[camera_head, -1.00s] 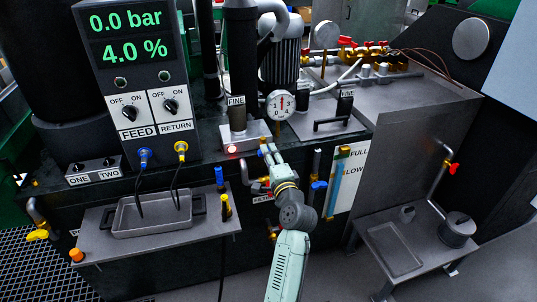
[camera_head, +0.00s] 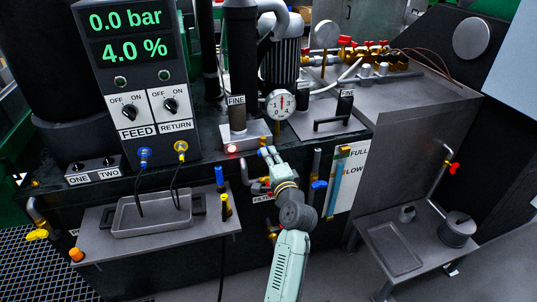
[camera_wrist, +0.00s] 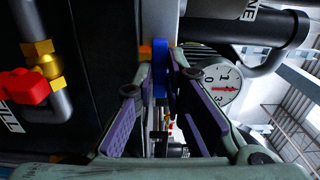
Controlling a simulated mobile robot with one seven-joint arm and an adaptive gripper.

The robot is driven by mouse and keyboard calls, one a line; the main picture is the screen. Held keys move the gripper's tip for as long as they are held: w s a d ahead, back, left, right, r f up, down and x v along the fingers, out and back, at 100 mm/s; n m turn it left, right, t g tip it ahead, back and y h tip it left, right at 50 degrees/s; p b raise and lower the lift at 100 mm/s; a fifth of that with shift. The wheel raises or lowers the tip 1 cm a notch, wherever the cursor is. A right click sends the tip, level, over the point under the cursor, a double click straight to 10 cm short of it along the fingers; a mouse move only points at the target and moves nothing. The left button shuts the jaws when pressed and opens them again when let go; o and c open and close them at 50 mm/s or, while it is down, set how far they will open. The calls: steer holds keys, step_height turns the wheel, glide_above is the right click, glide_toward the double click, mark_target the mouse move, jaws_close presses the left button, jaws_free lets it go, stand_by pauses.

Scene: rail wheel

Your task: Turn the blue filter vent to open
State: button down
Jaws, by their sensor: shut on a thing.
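The blue filter vent (camera_wrist: 160,80) shows in the wrist view as an upright blue bar, with brass fitting beside its upper part. My gripper (camera_wrist: 161,68) is closed around it, with one purple-padded finger on each side. In the head view my gripper (camera_head: 267,152) is at the front edge of the black bench, below the round gauge (camera_head: 280,104). There its fingers largely hide the vent, so its exact angle is hard to tell.
A red-handled valve (camera_wrist: 24,87) is left of my gripper in the wrist view. Another blue-handled valve (camera_head: 319,184) hangs to the right of my wrist. A shelf with a tray (camera_head: 152,216) is at left. The display (camera_head: 125,35) reads 0.0 bar and 4.0 %.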

steer(key=shift+n+b, duration=1.3)
steer(key=shift+n, duration=0.8)
